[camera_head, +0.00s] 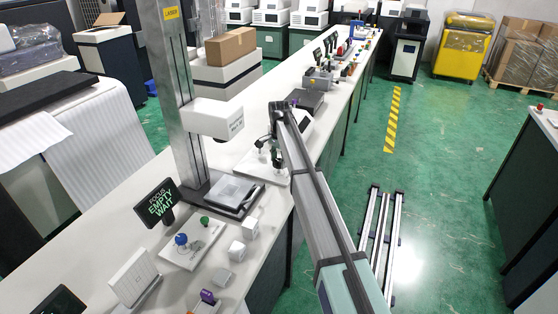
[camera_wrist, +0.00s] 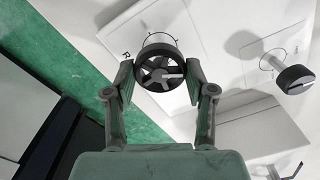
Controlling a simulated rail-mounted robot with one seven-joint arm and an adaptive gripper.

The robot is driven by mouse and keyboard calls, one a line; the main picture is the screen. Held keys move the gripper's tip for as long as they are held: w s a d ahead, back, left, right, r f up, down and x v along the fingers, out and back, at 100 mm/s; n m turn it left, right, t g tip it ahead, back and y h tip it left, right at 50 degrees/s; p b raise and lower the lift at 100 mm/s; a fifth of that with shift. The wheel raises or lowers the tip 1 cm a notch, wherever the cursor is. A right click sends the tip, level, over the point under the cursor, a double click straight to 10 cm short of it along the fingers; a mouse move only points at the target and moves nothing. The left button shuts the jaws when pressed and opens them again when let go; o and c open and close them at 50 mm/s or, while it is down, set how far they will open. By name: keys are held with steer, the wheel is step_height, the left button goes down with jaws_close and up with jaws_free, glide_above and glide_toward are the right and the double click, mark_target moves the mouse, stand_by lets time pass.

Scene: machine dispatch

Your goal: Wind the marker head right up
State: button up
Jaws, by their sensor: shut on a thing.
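The marker head (camera_head: 213,118), a white box, sits partway up a grey upright column (camera_head: 172,70); the column's top is cut off by the frame. In the wrist view my gripper (camera_wrist: 160,80) has its two fingers on either side of a black spoked handwheel (camera_wrist: 159,62) and is shut on it. The wheel stands on a white panel with a letter R and a thin curved line beside it. In the head view my gripper is small at the end of my arm, over a white panel (camera_head: 248,165) right of the column; the wheel is hard to make out there.
A second black knob (camera_wrist: 293,78) stands on the panel to the right of the wheel. A grey plate (camera_head: 232,190) lies below the marker head. A display (camera_head: 157,204) reads FOCUS EMPTY WAIT. A cardboard box (camera_head: 231,46) stands behind.

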steer(key=m, duration=0.5)
steer(key=shift+s+f+m, duration=0.1)
steer(key=shift+s+m, duration=0.05)
steer(key=shift+m, duration=0.15)
steer(key=m, duration=1)
steer(key=shift+m, duration=0.4)
steer(key=m, duration=0.5)
steer(key=shift+m, duration=0.3)
steer(key=o, duration=1.2)
steer(key=shift+c, duration=0.2)
